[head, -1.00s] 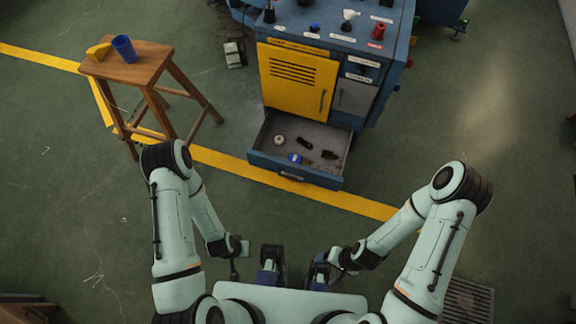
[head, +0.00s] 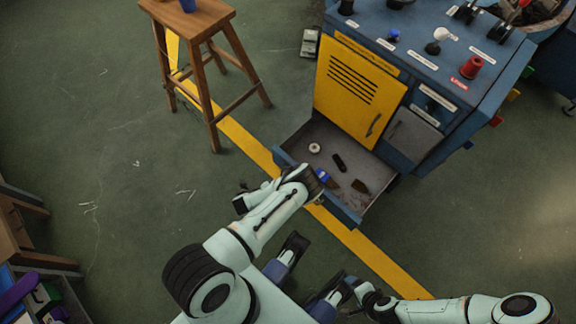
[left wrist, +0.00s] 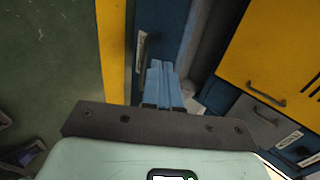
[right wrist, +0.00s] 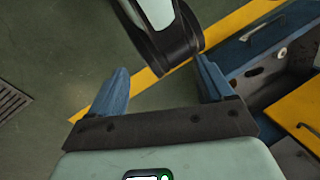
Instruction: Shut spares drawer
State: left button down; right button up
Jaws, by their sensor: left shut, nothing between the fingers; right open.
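The spares drawer (head: 345,214) stands pulled out at the foot of the blue cabinet (head: 480,85). My right gripper (right wrist: 160,85) is open and empty, apart from the drawer (right wrist: 255,45).
A yellow door (head: 358,85) and a grey door (head: 412,137) above the drawer are closed. A wooden stool (head: 205,70) stands at upper left. A yellow floor line (head: 370,255) runs past the drawer front. Shelving with coloured items (head: 40,290) is at lower left.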

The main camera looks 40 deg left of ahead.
pick_arm(q)
jog(key=w+r+b+x, duration=0.2)
jog(key=b+x, duration=0.2)
jog(key=x, duration=0.7)
jog(key=shift+f, duration=0.15)
pick_arm(e)
jog(key=w+d+f+t+h, duration=0.1)
jog(key=w+d+f+t, duration=0.1)
jog(key=w+f, duration=0.3)
jog(key=shift+w+d+m, duration=0.3)
jog(key=shift+w+d, duration=0.5)
jog(key=shift+w, duration=0.2)
pick_arm(q)
jog(key=shift+w, duration=0.1)
